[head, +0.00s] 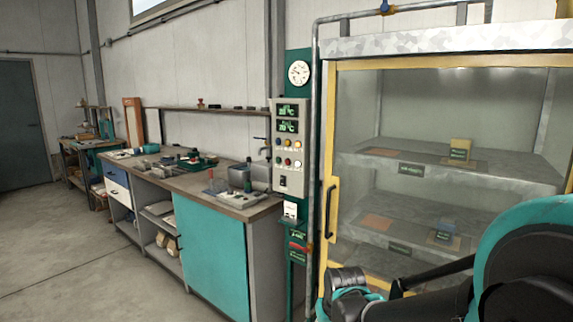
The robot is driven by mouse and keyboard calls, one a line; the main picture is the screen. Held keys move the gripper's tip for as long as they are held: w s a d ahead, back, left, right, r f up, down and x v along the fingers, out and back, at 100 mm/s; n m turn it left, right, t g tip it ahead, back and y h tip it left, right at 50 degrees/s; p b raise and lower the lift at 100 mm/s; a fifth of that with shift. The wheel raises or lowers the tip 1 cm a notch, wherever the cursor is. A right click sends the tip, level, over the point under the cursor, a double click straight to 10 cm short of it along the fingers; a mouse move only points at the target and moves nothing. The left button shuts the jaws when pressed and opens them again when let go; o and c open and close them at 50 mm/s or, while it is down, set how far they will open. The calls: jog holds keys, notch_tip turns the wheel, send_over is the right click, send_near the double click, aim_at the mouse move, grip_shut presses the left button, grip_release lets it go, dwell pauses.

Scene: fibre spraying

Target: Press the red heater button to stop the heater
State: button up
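A grey control panel (290,150) hangs on a teal post between the workbench and the glass cabinet. It has two green-lit displays (287,118) at the top, both showing temperatures in °C. Below them are rows of small coloured buttons or lamps (288,153). A reddish one is among them, but they are too small to tell the heater button for certain. A black switch sits at the panel's bottom. My arm crosses the lower right of the head view, below and to the right of the panel and apart from it. My gripper's fingers do not show.
A glass cabinet (333,110) with a yellow frame and shelves fills the right side; its door looks shut. A workbench (245,214) with tools and a sink stands left of the panel. A red-handled part (298,246) sits low on the post. Floor at left is clear.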

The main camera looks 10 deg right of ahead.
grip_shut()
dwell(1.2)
